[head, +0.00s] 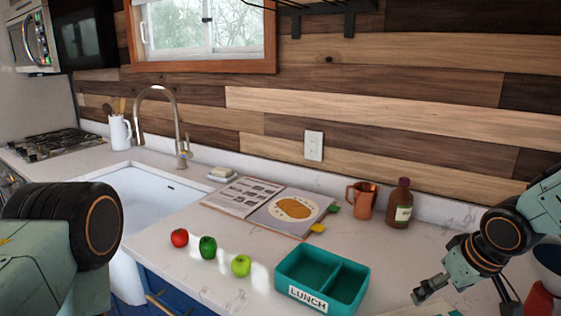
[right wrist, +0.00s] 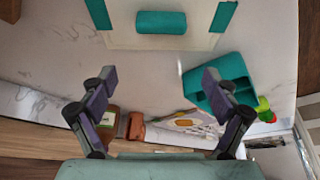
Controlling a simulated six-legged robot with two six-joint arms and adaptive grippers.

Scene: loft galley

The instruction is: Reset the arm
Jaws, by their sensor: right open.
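My right gripper (head: 428,290) is at the right of the head view, above the counter and to the right of the teal lunch box (head: 360,290). In the right wrist view its two fingers (right wrist: 160,102) are spread wide with nothing between them. Part of my left arm (head: 60,240) shows at the left edge of the head view, over the sink side. My left gripper is not in that view.
On the counter (head: 225,278) are a red fruit (head: 180,238), a green pepper (head: 208,247), a green apple (head: 241,265), an open book (head: 245,200), a copper mug (head: 362,199) and a brown bottle (head: 400,205). A sink (head: 150,200) lies left. A cream, teal-patched item (right wrist: 120,38) is near my right wrist.

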